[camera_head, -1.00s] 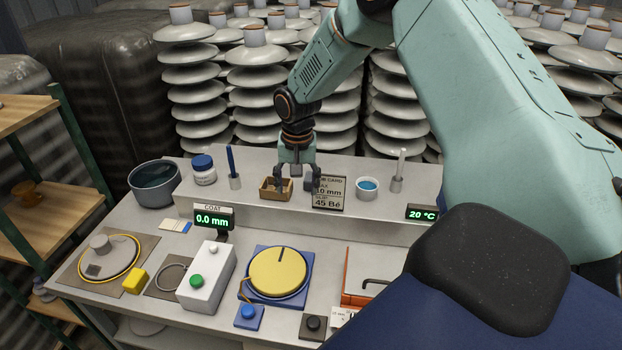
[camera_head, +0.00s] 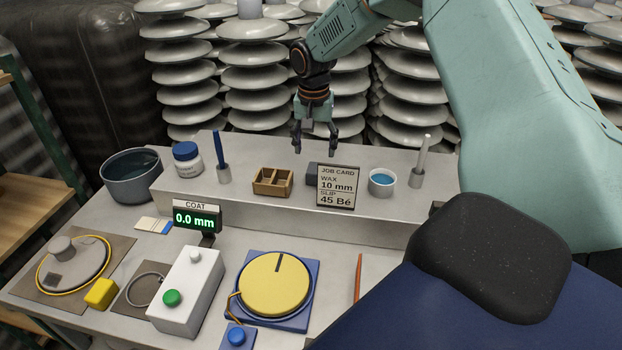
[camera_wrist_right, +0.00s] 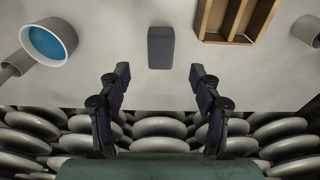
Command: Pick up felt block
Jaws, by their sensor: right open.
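The felt block is a small dark grey block (camera_head: 313,176) on the raised shelf, partly hidden behind the job card in the head view. In the right wrist view the block (camera_wrist_right: 160,47) shows whole, lying between the line of the two fingers and a little beyond their tips. My right gripper (camera_head: 315,151) is open and empty, above and behind the block. Its fingers (camera_wrist_right: 160,74) stand wide apart, one to each side of the block, and do not touch it. My left gripper is not in view.
A divided wooden tray (camera_head: 272,182) stands left of the block, the job card (camera_head: 338,187) in front. A cup of blue liquid (camera_head: 382,182) and a metal holder (camera_head: 417,179) stand right. Insulator stacks (camera_head: 262,75) rise behind the shelf.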

